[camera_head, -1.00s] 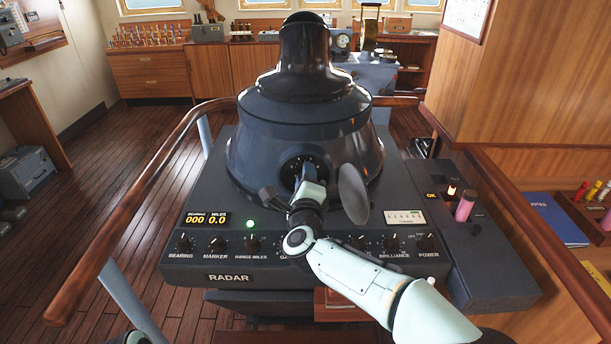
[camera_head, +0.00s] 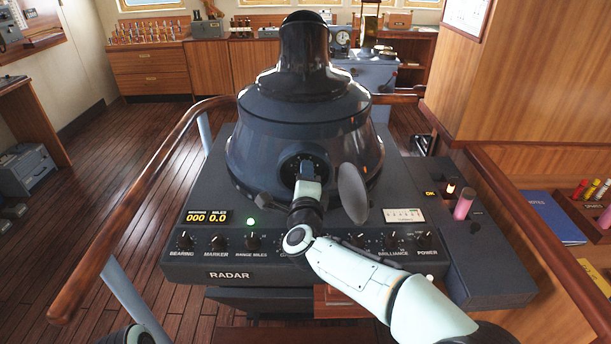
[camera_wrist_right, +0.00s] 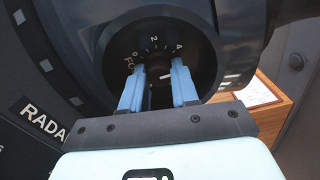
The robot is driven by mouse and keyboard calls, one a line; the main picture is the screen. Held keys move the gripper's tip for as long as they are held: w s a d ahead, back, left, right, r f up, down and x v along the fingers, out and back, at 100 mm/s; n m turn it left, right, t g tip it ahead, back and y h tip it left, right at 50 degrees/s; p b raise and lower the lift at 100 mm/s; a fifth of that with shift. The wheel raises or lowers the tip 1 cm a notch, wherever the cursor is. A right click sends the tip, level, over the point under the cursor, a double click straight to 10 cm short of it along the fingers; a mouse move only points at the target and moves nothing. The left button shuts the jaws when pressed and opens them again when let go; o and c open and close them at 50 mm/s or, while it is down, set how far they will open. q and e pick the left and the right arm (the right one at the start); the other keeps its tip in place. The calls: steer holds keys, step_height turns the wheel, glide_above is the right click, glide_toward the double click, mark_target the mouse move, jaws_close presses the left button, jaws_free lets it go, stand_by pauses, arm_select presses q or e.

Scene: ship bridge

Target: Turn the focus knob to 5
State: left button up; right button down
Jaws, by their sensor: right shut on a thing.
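The focus knob (camera_wrist_right: 158,84) is dark and sits in a round recess low on the front of the radar hood (camera_head: 300,120). In the right wrist view, its dial (camera_wrist_right: 155,45) shows 0, 2 and 4 around the upper edge; any higher numbers are hidden. A short white mark on the knob slants up to the right, beside the right finger, past the 4 side. My right gripper (camera_head: 306,173) is shut on the knob, with a blue finger on each side of it. The left gripper is out of view.
The radar console (camera_head: 225,275) has a row of knobs along its front, partly behind my right arm. A wooden rail (camera_head: 150,185) curves around the console. A pink cylinder (camera_head: 463,205) stands at right.

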steer(key=c, duration=0.8)
jaws_free()
steer(key=shift+c, duration=0.2)
steer(key=s+b, duration=0.2)
steer(key=s, duration=1.1)
steer(key=shift+s+b, duration=0.2)
steer(key=shift+b, duration=0.2)
